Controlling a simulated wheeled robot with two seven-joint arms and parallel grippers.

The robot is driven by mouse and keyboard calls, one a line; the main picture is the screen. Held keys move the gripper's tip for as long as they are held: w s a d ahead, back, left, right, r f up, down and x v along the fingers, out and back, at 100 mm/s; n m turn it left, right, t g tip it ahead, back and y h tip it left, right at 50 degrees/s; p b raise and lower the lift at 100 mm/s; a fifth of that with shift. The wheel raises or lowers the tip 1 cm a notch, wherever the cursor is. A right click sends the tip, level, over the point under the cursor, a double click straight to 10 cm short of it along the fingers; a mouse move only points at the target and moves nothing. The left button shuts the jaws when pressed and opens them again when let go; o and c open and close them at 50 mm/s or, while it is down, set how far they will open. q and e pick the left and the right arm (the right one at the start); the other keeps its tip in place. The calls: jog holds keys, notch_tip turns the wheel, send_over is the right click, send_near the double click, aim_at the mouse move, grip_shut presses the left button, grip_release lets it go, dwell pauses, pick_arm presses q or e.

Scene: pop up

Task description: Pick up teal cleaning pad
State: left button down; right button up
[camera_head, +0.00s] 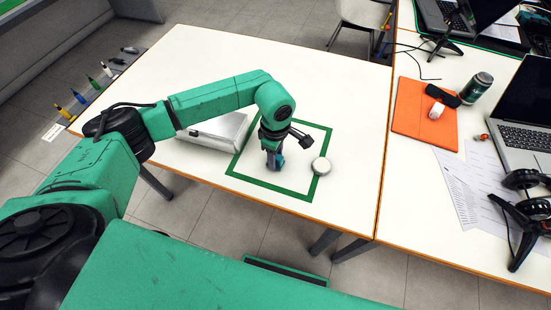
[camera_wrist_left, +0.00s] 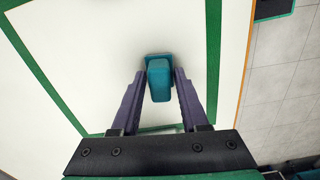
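The teal cleaning pad (camera_wrist_left: 158,80) is a small block with a raised grip on a flat base, on the white table inside a green square outline. My left gripper (camera_wrist_left: 159,72) points down over it, with one purple finger on each side of the raised grip. Narrow light gaps show between the fingers and the grip, so the gripper looks open around it. In the head view my left gripper (camera_head: 273,158) hides most of the pad, and a bit of blue-teal shows at the fingertips. My right gripper is not in view.
A second table at right holds an orange folder (camera_head: 424,112), a can (camera_head: 477,88) and laptops. The white table's back is clear.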

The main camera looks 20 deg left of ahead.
pick_arm(q)
notch_tip(320, 180, up, 20)
jog(key=b, duration=0.2)
jog(key=c, duration=1)
grip_release()
grip_shut()
